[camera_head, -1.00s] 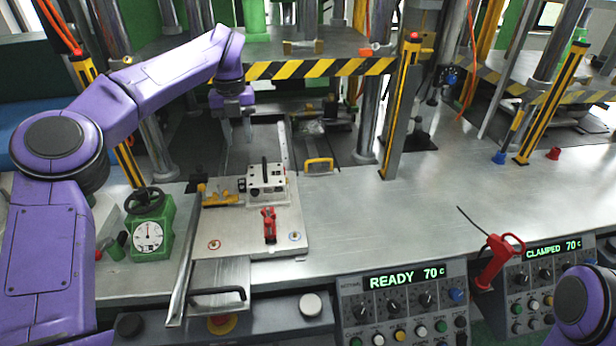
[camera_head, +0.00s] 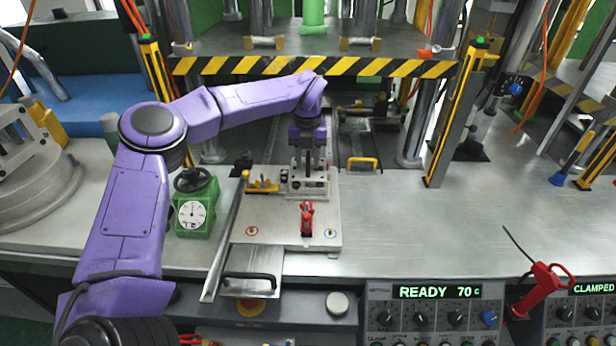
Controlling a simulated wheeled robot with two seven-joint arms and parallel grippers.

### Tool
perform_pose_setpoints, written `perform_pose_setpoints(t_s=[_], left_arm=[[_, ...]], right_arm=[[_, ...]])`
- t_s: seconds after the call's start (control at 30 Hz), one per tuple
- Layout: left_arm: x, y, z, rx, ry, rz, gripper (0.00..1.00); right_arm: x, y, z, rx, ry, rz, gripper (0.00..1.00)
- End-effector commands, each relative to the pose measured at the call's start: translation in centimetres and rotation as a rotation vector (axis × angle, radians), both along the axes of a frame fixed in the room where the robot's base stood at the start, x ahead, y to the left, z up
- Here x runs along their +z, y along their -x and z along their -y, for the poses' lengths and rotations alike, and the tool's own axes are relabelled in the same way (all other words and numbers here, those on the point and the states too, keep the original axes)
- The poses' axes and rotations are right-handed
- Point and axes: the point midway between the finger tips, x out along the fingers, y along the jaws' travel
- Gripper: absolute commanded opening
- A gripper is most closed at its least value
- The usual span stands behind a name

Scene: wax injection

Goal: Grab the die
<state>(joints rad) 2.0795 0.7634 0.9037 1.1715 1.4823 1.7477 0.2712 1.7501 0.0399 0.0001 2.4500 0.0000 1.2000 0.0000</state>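The die (camera_head: 309,189), a small silvery metal block with dark round spots on its front, sits on the light metal plate (camera_head: 275,232) at the middle of the bench. My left gripper (camera_head: 309,166) points down right over the die, with its fingers at the dark upright handle on top. The fingers are small and dark here, so I cannot tell whether they are open or closed on the handle. The handle is mostly hidden by the gripper. My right gripper is out of view.
A red toggle clamp (camera_head: 307,218) stands in front of the die, and a yellow clamp (camera_head: 262,183) is to its left. A green dial gauge (camera_head: 194,212) stands further left. A striped press bar (camera_head: 310,67) crosses behind.

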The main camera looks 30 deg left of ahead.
Motion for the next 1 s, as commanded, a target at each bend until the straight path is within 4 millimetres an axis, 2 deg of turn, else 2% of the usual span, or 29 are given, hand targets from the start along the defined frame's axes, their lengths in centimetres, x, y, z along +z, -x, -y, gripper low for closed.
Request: perform_pose_setpoints(t_s=[0.07, 0.2, 1.0], left_arm=[[-0.01, 0.0, 0.01, 0.0, 0.0, 0.0, 0.37], [0.0, 0.0, 0.02, -0.001, 0.0, 0.0, 0.0], [0.07, -0.02, 0.03, -0.001, 0.0, 0.0, 0.0]], right_arm=[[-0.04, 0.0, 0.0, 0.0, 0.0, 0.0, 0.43], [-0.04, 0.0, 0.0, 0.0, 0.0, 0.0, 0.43], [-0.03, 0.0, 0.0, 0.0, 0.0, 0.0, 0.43]])
